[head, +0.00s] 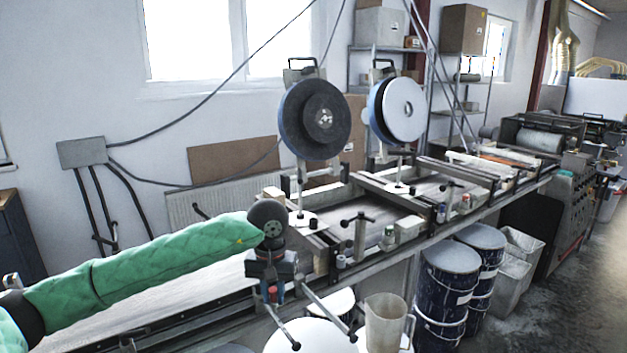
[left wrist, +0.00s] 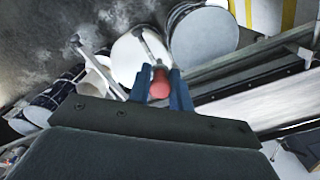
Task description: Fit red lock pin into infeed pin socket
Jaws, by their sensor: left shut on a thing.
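My left gripper (head: 272,292) is at the front edge of the conveyor, pointing down, in the head view. Its blue fingers are shut on the red lock pin (head: 273,290), which is mostly hidden between them. In the left wrist view the pin's rounded red head (left wrist: 160,84) shows between the fingers (left wrist: 160,92). The pin's lower end cannot be seen. I cannot make out the infeed pin socket for sure in either view. My right gripper is not in view.
Metal rods with dark knobs (head: 325,305) stick out from the conveyor edge close below the gripper. T-handled clamps (head: 358,235) and round discs (head: 314,118) rise along the conveyor to the right.

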